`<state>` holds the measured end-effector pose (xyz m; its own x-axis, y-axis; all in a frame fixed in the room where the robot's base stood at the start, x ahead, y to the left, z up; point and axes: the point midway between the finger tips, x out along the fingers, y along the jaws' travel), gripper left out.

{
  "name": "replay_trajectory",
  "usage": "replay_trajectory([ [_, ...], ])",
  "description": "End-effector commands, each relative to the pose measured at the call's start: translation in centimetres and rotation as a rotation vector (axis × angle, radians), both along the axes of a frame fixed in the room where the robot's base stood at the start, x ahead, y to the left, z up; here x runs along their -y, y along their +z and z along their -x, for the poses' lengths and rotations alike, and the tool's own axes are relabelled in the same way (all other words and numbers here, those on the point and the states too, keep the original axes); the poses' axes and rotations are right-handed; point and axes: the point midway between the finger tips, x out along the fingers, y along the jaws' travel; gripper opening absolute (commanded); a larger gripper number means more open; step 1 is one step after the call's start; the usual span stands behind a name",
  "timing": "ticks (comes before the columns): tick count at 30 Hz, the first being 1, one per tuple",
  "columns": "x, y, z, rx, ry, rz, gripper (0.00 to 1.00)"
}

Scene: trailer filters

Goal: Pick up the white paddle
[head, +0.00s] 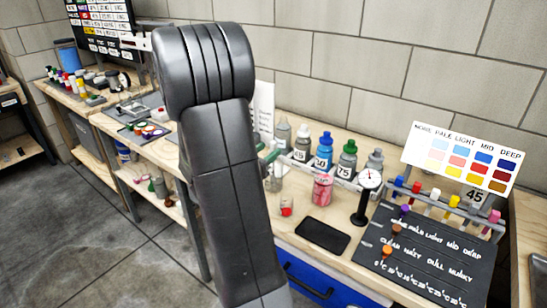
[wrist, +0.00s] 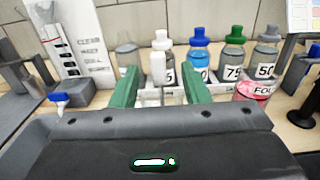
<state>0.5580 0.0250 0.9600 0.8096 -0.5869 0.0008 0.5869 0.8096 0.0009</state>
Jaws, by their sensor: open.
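My gripper (wrist: 160,84) shows in the wrist view as two green fingers, spread apart, pointing at a row of bottles. A narrow white upright piece (wrist: 158,68) shows between the fingers, in front of a white-capped bottle. It may be the white paddle, but its full shape is hidden, and I cannot tell whether the fingers touch it. In the head view my arm hides most of the gripper; a bit of green (head: 268,158) shows right of the arm, near the bottles.
Bottles with blue (head: 323,150) and green (head: 346,160) caps stand in a rack behind the gripper. A marked white card (wrist: 50,35) stands at left in the wrist view.

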Motion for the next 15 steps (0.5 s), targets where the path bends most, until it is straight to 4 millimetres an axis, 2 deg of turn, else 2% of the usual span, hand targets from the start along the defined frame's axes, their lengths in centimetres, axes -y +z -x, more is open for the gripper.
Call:
replay_trajectory([
  [3,1.1,0.7,-1.7,-0.002,-0.005,0.001,0.42],
  [7,2.0,0.5,-3.0,-0.002,-0.004,0.001,0.42],
  [15,2.3,0.4,-3.5,0.0,0.0,0.0,0.42],
])
